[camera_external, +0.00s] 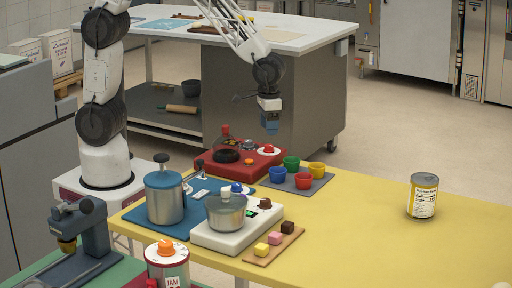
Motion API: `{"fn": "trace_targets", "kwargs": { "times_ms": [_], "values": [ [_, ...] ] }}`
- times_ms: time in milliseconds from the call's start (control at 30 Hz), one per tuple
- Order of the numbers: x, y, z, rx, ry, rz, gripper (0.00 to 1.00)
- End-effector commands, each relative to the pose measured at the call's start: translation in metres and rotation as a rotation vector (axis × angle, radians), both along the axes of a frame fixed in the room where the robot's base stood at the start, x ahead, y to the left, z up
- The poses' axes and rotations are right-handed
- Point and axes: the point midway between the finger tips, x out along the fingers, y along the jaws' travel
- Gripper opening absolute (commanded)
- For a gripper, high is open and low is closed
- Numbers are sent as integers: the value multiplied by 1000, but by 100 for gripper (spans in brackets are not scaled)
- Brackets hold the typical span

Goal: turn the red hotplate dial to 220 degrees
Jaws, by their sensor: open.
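The red hotplate (210,167) sits at the back left of the yellow table. A black burner ring (226,156) is on its left part. Its red dial (268,149) stands on a round white scale at the right; the scale's numbers and the dial's pointer are too small to read. A small orange knob (249,161) sits between the ring and the dial. My gripper (270,131) points down just above the dial, apart from it. It is open and empty; its fingers are small in this view.
Several coloured cups stand on a grey mat (317,185) right of the hotplate. A white hotplate (217,239) with a steel pot (226,212) and a larger blue-lidded pot (165,198) stand in front. A can (423,196) stands right; the table's middle is clear.

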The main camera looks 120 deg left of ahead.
Motion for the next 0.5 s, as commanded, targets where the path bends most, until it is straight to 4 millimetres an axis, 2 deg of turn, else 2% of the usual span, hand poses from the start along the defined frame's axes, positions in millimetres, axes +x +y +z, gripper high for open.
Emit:
{"fn": "trace_targets", "kwargs": {
  "times_ms": [500],
  "values": [
    [0, 0, -52, -1, 2, 0, 61]
  ]
}}
